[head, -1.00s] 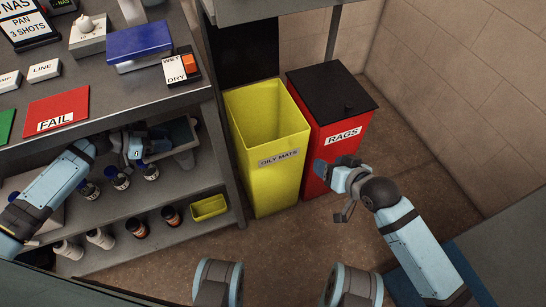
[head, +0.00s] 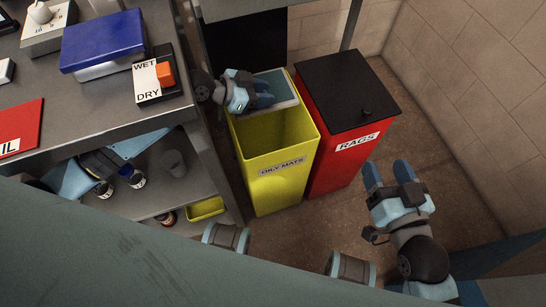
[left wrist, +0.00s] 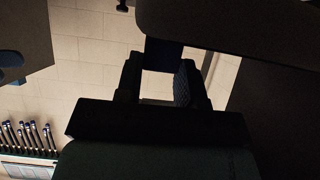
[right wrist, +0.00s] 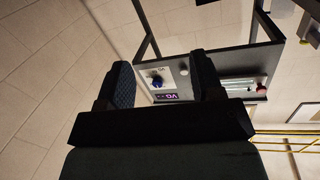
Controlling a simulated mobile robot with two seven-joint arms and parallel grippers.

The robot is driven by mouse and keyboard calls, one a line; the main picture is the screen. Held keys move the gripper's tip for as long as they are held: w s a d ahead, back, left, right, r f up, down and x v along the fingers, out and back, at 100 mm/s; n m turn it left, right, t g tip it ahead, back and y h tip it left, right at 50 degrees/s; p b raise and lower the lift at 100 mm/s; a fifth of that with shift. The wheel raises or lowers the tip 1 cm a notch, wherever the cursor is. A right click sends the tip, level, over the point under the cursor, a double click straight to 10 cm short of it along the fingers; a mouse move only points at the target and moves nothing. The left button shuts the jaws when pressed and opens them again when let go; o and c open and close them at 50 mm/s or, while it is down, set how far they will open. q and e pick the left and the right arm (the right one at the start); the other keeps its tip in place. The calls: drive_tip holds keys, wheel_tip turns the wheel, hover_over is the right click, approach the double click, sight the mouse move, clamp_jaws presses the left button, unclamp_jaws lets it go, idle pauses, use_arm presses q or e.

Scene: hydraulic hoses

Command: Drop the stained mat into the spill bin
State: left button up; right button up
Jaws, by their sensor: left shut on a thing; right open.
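The yellow open-topped bin labelled OILY MATS (head: 268,190) stands on the floor beside the shelf unit. My left gripper (head: 264,93) is over the back left part of its mouth. It is shut on a flat grey-blue piece, which I take to be the mat (head: 285,84), at the bin's back rim. The gripper hides part of the mat, and no stain can be made out. In the left wrist view, dark shapes beyond the fingers are too dim to identify.
A red bin labelled RAGS (head: 335,160) with a black lid stands right of the yellow bin. The bench (head: 110,105) and its lower shelf, with bottles and a small yellow tray (head: 205,208), are at left. A wall is at right. Floor shows at lower right.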

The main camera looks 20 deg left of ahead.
use_arm(q)
drive_tip(key=shift+s+f+b, duration=0.1)
drive_tip(key=shift+f+b, duration=0.25)
drive_tip(key=shift+f, duration=0.05)
wheel_tip(320, 180, down, 4)
drive_tip(key=b, duration=0.3)
drive_tip(key=shift+b, duration=0.4)
drive_tip(key=shift+f, duration=0.2)
drive_tip(key=shift+f+b, duration=0.35)
drive_tip(key=shift+b, duration=0.25)
use_arm(e)
drive_tip(key=shift+a+r+t+y, duration=0.5)
drive_tip(key=shift+a+r+y, duration=0.55)
drive_tip(key=shift+a+y, duration=0.05)
use_arm(q)
drive_tip(key=o, duration=1)
drive_tip(key=shift+p+v, duration=1.15)
drive_tip(key=shift+v, duration=2.65)
use_arm(e)
drive_tip(key=shift+s+d+r+t, duration=0.15)
drive_tip(key=shift+r+t, duration=0.55)
drive_tip(key=shift+r, duration=0.8)
